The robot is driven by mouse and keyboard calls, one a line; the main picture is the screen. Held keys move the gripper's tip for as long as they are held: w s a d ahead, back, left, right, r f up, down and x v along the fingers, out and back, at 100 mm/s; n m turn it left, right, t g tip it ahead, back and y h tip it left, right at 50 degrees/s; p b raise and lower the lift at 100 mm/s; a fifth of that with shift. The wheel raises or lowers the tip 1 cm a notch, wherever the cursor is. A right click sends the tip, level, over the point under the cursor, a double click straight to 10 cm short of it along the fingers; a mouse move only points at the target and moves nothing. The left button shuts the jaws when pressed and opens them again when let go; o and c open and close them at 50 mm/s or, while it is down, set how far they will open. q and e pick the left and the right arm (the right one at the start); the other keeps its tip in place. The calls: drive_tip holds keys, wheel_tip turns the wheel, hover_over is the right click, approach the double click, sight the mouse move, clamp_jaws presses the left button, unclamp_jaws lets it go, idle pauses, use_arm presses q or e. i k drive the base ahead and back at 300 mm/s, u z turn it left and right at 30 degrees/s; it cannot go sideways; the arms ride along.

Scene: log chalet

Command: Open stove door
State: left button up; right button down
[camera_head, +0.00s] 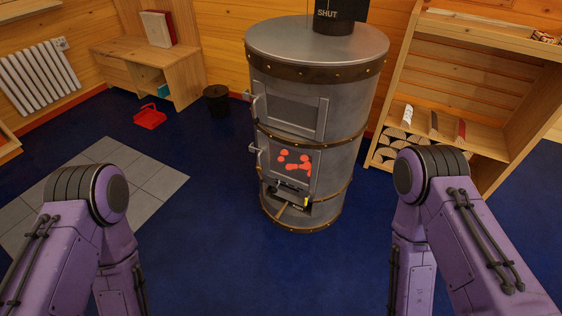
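A round grey metal stove (345,85) with brass riveted bands stands upright in the middle of the head view. Its upper door (296,115) has a handle on the left side and looks shut. Its lower door (293,168) shows glowing red shapes behind a window, has a handle (255,153) at its left edge and looks shut. Both of my purple arms show in the lower left and lower right, apart from the stove. Neither gripper is in the picture.
A wooden desk (125,52) and a black bin (216,101) stand behind left, with a red dustpan (150,117) on the blue floor. A wooden shelf (480,133) with logs stands close on the right. The blue floor before the stove is clear.

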sight(295, 166)
drive_tip(key=z, duration=0.15)
drive_tip(key=i, duration=0.7)
drive_tip(key=z, duration=0.8)
